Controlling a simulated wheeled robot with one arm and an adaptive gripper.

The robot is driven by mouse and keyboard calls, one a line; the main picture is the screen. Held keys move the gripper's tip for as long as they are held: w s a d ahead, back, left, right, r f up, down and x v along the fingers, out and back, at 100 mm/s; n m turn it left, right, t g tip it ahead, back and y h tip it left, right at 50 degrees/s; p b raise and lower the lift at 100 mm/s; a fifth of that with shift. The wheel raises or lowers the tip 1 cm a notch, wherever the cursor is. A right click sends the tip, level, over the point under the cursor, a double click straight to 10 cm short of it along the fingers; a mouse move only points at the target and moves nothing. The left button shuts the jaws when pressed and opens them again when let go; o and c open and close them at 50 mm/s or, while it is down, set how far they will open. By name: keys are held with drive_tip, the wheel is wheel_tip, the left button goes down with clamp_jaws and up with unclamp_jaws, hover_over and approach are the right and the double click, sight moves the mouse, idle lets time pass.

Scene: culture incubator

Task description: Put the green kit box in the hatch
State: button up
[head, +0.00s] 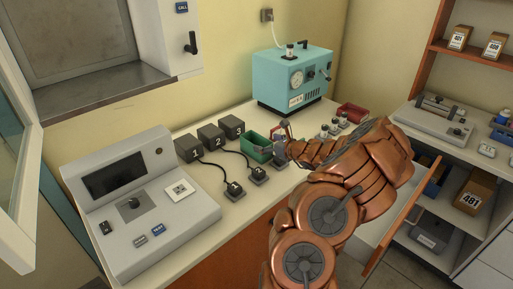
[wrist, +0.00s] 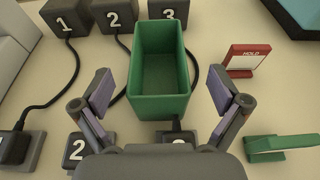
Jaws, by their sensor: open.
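The green kit box (head: 256,146) is an open-topped, empty box on the counter, beside the numbered black blocks. In the wrist view the green kit box (wrist: 160,105) stands upright, centred ahead of my gripper. My gripper (wrist: 162,95) is open, with one finger on each side of the box's near end and gaps showing. In the head view my gripper (head: 281,138) is just right of the box. The hatch (head: 100,92) appears to be the framed wall opening with a grey ledge at upper left; its shutter looks closed.
Black blocks 1, 2 and 3 (head: 211,138) have cables to numbered plugs (head: 233,190) close by. A red HOLD sign (wrist: 248,60) and a green stand (wrist: 280,148) are right of the box. A console (head: 130,200) and teal machine (head: 293,82) flank the area.

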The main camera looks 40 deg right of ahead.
sight(260, 140)
drive_tip(key=shift+p+x, duration=0.45)
drive_tip(key=shift+x, duration=1.3)
drive_tip(key=shift+w+a+r, duration=0.1)
drive_tip(key=shift+r, duration=0.05)
drive_tip(key=shift+c, duration=0.4)
drive_tip(key=c, duration=1.3)
drive_tip(key=shift+c, duration=0.2)
drive_tip(key=shift+r, duration=0.1)
